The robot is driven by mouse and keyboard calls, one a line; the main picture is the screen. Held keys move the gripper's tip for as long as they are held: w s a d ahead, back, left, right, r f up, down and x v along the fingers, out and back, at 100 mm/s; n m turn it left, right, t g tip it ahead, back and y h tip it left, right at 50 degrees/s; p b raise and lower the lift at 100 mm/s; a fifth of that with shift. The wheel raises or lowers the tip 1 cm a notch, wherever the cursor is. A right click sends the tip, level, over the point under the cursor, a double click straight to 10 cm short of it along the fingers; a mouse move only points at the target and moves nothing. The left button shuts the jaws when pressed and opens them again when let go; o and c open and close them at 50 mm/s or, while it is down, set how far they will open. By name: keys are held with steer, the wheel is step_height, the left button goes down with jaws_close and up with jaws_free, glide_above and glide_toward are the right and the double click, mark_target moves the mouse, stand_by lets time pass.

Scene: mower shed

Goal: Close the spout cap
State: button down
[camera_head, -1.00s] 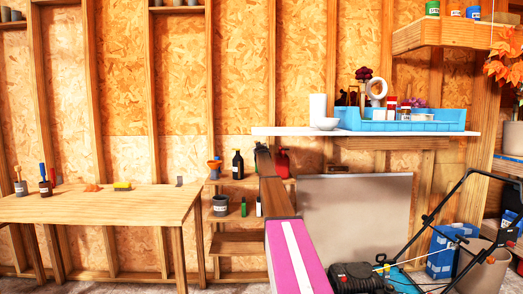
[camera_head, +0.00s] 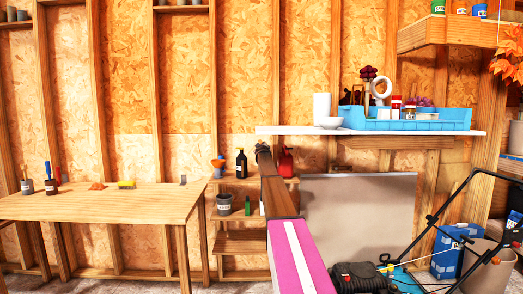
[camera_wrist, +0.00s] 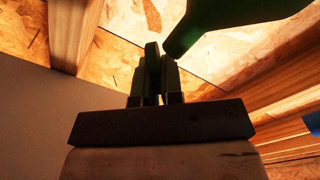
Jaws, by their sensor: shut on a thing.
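In the wrist view my gripper (camera_wrist: 154,85) is shut on a thin dark green upright piece (camera_wrist: 152,58), which looks like the spout cap. Its top stands above the fingertips. A dark green spout (camera_wrist: 190,35) comes down from a wider green body at the upper right, and its end is close beside the held piece. I cannot tell whether they touch. In the head view my arm reaches to the low shelf, and its far end (camera_head: 263,150) is small and dark beside a red container (camera_head: 286,162). The green container is not clear there.
A dark bottle (camera_head: 241,163) and a grey pot (camera_head: 224,204) stand on the shelves left of my arm. A white shelf (camera_head: 300,130) with a blue tray (camera_head: 400,124) hangs above right. A workbench (camera_head: 110,207) is at left, a mower (camera_head: 355,277) at lower right.

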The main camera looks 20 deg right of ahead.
steer(key=c, duration=1.3)
jaws_free()
steer(key=shift+o, duration=0.2)
steer(key=shift+s, duration=0.15)
steer(key=v, duration=1)
steer(key=shift+s, duration=0.25)
steer(key=shift+a, duration=0.1)
